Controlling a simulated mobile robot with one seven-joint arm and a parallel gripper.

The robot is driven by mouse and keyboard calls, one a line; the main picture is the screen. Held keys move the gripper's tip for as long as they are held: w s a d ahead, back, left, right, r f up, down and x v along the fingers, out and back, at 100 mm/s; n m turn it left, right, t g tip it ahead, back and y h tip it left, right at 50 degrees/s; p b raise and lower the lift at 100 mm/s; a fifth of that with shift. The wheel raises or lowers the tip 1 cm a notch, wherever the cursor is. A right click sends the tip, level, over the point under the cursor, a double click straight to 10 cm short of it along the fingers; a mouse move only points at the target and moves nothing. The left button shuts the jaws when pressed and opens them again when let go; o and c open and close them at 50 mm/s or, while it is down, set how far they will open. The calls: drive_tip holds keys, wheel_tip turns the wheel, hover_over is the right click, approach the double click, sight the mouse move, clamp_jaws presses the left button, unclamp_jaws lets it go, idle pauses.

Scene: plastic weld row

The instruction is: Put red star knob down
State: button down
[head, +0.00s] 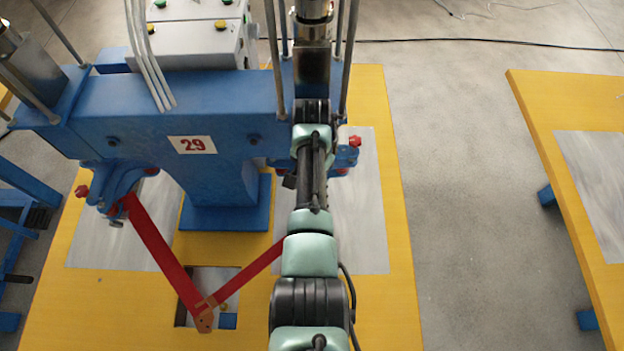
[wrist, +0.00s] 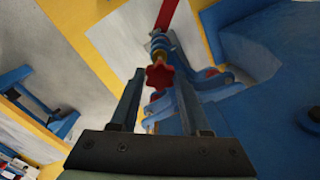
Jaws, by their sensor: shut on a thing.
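In the wrist view, a red star knob (wrist: 158,75) sits between the two fingertips of my gripper (wrist: 159,78), which is shut on it. Just beyond the knob are a brass-coloured collar and a coiled piece, in line with a blue bracket (wrist: 187,105) and a red bar (wrist: 167,14). Whether the knob is still joined to them I cannot tell. In the head view my arm covers the gripper. Red knobs show on the blue machine there, at its right (head: 355,141) and left (head: 82,191); which one matches the wrist view is unclear.
The blue weld machine (head: 215,105), marked 29, stands on a yellow table (head: 400,280) with grey plates. Red bars (head: 160,249) run to a joint above an opening near the front. A second yellow table (head: 540,110) stands at right, with clear floor between.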

drive_tip(key=shift+r, duration=0.45)
idle(0.4)
